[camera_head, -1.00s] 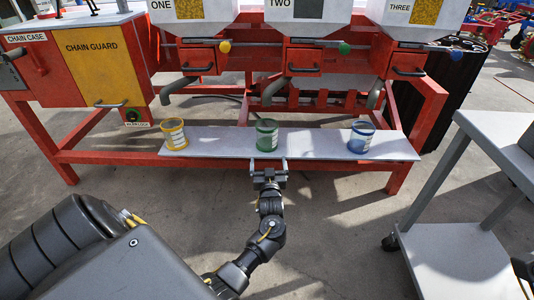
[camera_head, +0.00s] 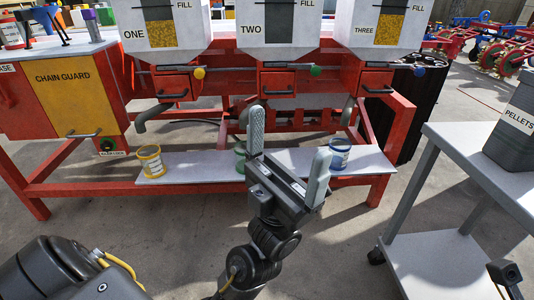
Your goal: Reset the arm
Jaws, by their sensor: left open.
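My left gripper (camera_head: 288,150) is raised in front of the red machine, its two grey fingers wide apart with nothing between them. Three cups stand on the low grey shelf (camera_head: 205,165): a yellow cup (camera_head: 151,161) at the left, a green cup (camera_head: 240,154) in the middle, partly hidden behind the left finger, and a blue cup (camera_head: 340,153) at the right, partly hidden behind the right finger. The gripper is apart from the cups. Of my right arm only a dark part shows at the lower right edge; no right gripper fingers are in view.
Hoppers labelled ONE (camera_head: 133,35), TWO (camera_head: 250,30) and THREE (camera_head: 366,32) top the red frame (camera_head: 400,120), with spouts below. A grey cart (camera_head: 470,145) at the right carries a PELLETS bin (camera_head: 514,125). The concrete floor in front is clear.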

